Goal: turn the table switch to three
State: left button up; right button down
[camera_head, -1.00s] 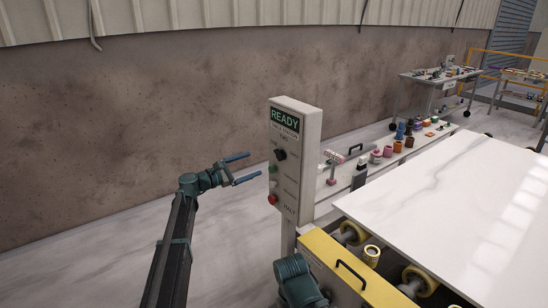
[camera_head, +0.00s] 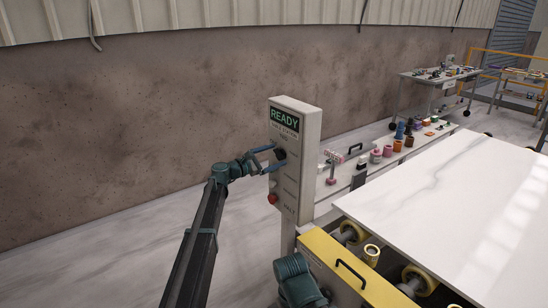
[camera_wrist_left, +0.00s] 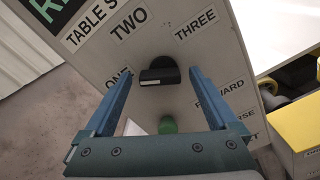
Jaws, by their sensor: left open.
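The table switch is a black knob (camera_wrist_left: 160,72) on a grey control panel (camera_head: 302,185). In the left wrist view, the label ONE is at its left, TWO above it and THREE at its upper right. A pale mark shows on the knob's left part; its exact setting is hard to tell. My left gripper (camera_head: 278,157) is open at the panel's face. In the wrist view its blue fingers stand on either side of the knob, with gaps, not gripping it. In the head view the fingers partly cover the knob.
A green button (camera_wrist_left: 167,126) sits below the knob, between the fingers. A red button (camera_head: 272,198) is lower on the panel, whose display reads READY. A white stone slab (camera_head: 450,210) lies on rollers at the right. Free floor lies left of the panel.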

pick_arm(q)
jog(key=c, duration=1.4)
jog(key=shift+o, duration=0.2)
jog(key=shift+m, duration=0.3)
jog(key=m, duration=0.5)
jog(key=shift+s+d+r+m, duration=0.1)
jog(key=shift+m, duration=0.2)
jog(key=m, duration=0.6)
jog(key=shift+s, duration=0.15)
jog(key=m, duration=0.5)
jog(key=shift+s+d+m, duration=0.1)
jog(key=shift+d+m, duration=0.05)
jog(key=shift+m, duration=0.25)
jog(key=m, duration=0.5)
jog(key=shift+m, duration=0.4)
